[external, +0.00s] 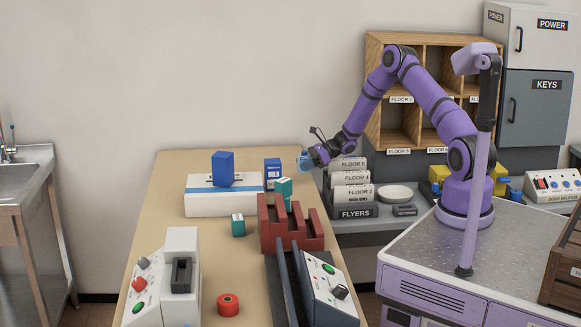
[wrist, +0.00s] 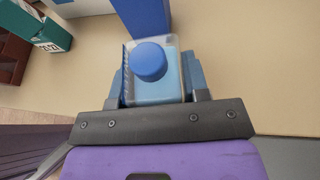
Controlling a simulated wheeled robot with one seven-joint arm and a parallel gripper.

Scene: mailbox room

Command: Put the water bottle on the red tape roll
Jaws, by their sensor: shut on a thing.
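The water bottle (wrist: 150,62) is clear and pale blue with a round blue cap. My gripper (wrist: 155,85) is shut on it in the wrist view, with a finger on each side. In the external view my gripper (external: 314,158) is above the right back edge of the table, and the bottle (external: 304,161) shows small at its tip. The red tape roll (external: 228,305) lies flat at the table's front, far from the bottle. Its top looks bare.
Between them on the wooden table (external: 190,260) are a red stepped holder (external: 290,227), a teal box (external: 238,225) and a white box (external: 223,196) with a blue box (external: 222,167) on it. Grey-white machines (external: 167,280) (external: 320,290) flank the tape roll.

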